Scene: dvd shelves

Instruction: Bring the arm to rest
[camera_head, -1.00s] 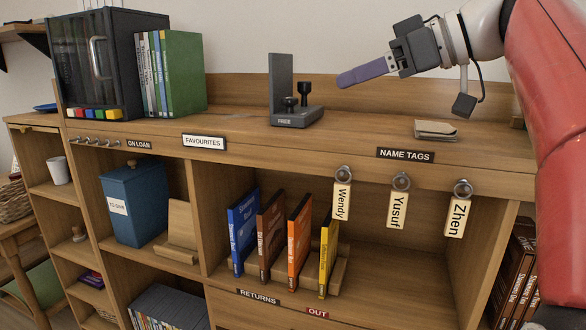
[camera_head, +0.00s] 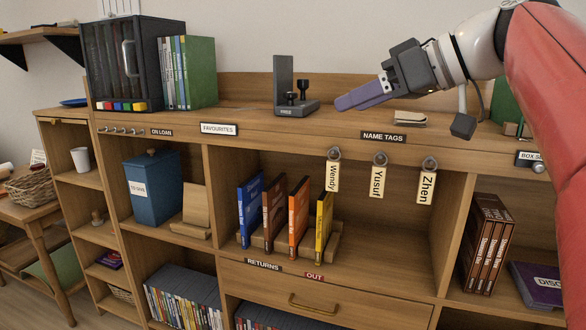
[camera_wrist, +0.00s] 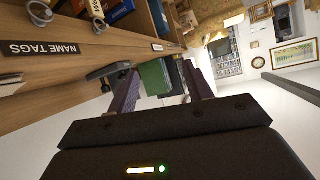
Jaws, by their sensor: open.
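My gripper (camera_head: 345,101) is above the top of the wooden shelf unit, to the right of the dark stamp stand, its purple fingers pointing left in the head view. The wrist view shows the two fingers (camera_wrist: 160,95) apart with nothing held between them. My red and white arm reaches in from the right side of the head view. In the head view the fingers overlap part of the back ledge, and their exact height above the shelf top is hard to tell.
The stamp stand (camera_head: 297,108) and a folded beige item (camera_head: 410,119) are on the shelf top (camera_head: 230,117). A glass-front cabinet (camera_head: 122,62) stands at left. Name tags Wendy (camera_head: 332,176), Yusuf (camera_head: 378,182) and Zhen (camera_head: 427,187) hang below the front edge.

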